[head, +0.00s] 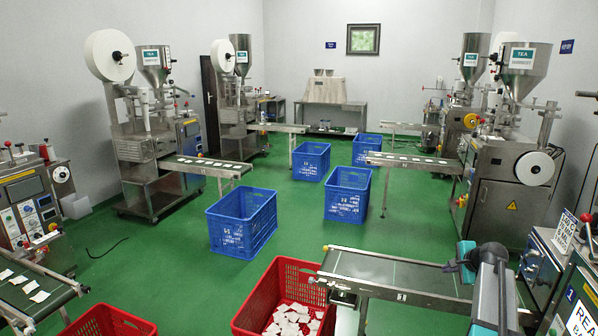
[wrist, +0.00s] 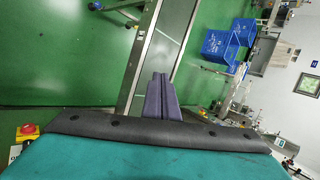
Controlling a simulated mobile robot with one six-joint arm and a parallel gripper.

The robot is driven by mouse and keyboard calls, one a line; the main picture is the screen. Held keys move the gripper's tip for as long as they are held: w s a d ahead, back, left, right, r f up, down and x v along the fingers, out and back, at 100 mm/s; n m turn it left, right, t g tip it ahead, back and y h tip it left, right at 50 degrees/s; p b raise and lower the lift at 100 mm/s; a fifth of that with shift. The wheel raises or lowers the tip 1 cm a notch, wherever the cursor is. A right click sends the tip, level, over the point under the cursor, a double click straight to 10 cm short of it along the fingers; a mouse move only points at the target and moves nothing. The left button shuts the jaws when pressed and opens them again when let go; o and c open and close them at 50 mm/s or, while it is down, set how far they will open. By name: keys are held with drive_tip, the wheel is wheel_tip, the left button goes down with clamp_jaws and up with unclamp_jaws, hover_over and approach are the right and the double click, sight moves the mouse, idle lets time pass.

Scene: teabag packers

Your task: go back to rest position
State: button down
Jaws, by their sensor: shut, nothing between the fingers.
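My gripper (wrist: 158,80) shows in the wrist view as two purple-grey fingers pressed together, with nothing between them. In the head view my gripper (head: 450,267) is at the lower right, over the near conveyor (head: 385,272), with my teal and grey arm behind it. The conveyor belt also shows behind the fingers in the wrist view (wrist: 168,40). The belt part that I see is bare. I cannot tell how high the fingers are above it.
A red crate (head: 262,290) with white teabags stands left of the near conveyor. Another red crate (head: 108,322) is at the lower left. Blue crates (head: 243,226) stand on the green floor between tea machines (head: 155,130). A grey machine (head: 545,262) stands close at right.

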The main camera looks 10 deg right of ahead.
drive_tip(key=s+a+f+n+g+y, duration=0.2)
drive_tip(key=a+f+n+g+y, duration=0.1)
drive_tip(key=a+f, duration=1.85)
drive_tip(key=s+a+f+n+g, duration=0.2)
drive_tip(key=s+a+f, duration=0.35)
drive_tip(key=a, duration=0.35)
drive_tip(key=s+a+f+n+g, duration=0.2)
drive_tip(key=s+a+f, duration=0.3)
drive_tip(key=a+f, duration=0.25)
drive_tip(key=s+a+f+n+g, duration=0.25)
drive_tip(key=s+a+f, duration=0.3)
drive_tip(key=s, duration=0.45)
drive_tip(key=s+a+f+n+g, duration=0.2)
drive_tip(key=s+a+f+n, duration=0.15)
drive_tip(key=s+a, duration=0.45)
drive_tip(key=s+d+n+g+h, duration=0.1)
drive_tip(key=s+d+n, duration=0.1)
drive_tip(key=s, duration=0.6)
drive_tip(key=s+d+n+g+h, duration=0.1)
drive_tip(key=s+d+n+g, duration=0.1)
drive_tip(key=s+n, duration=0.3)
drive_tip(key=shift+s+d+h+b, duration=0.35)
drive_tip(key=shift+s+d, duration=0.1)
drive_tip(key=shift+s, duration=0.95)
drive_tip(key=shift+d, duration=0.1)
